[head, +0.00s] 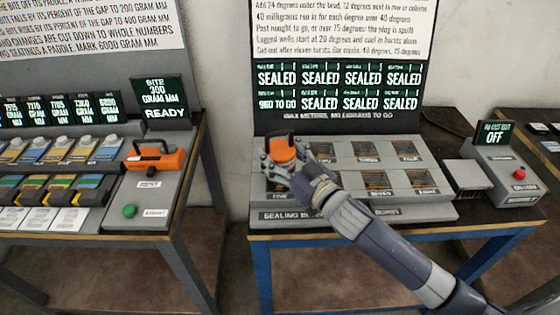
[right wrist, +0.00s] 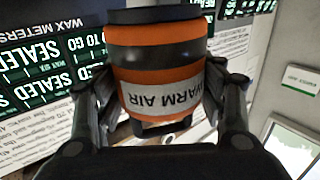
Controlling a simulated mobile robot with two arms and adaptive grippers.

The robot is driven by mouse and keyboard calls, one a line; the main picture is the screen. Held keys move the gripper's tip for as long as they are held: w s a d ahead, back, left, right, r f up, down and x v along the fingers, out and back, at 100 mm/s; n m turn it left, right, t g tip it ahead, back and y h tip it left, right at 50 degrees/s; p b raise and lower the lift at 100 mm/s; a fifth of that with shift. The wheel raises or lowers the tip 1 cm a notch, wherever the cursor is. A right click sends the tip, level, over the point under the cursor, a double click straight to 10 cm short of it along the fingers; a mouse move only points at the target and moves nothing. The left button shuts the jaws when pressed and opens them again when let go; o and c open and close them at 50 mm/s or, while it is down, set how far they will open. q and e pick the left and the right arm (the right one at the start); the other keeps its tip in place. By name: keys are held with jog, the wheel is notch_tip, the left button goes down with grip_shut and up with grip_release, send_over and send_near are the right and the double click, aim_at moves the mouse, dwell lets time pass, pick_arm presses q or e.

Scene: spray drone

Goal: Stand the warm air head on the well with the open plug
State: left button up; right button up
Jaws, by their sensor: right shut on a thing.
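The warm air head (head: 283,147) is an orange cylinder with a dark top and a grey label reading WARM AIR. My right gripper (head: 278,170) is shut on it, over the left end of the sealing bench's block of wells (head: 384,165). In the right wrist view the head (right wrist: 158,62) sits between both fingers. On the wax meter board (head: 338,88) the lower-left meter reads 960 TO GO; the others read SEALED. The well marked FIVE (head: 279,196) is at the front left, partly behind my gripper. I cannot tell whether the head touches a well.
A switch box (head: 510,175) with a red button and a screen reading OFF stands at the right, beside a small grey block (head: 467,178). Another bench at the left holds an orange handled tool (head: 156,158) and a green button (head: 130,211). A gap separates the benches.

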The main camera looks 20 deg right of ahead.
aim_at(280, 164)
notch_tip(280, 164, down, 3)
jog(key=shift+s+r, duration=0.1)
jog(key=o, duration=1.5)
jog(key=shift+f, duration=0.2)
jog(key=shift+c, duration=0.2)
jog(key=shift+s+r, duration=0.1)
jog(key=b+v, duration=0.2)
jog(key=v, duration=0.8)
jog(key=shift+v, duration=0.95)
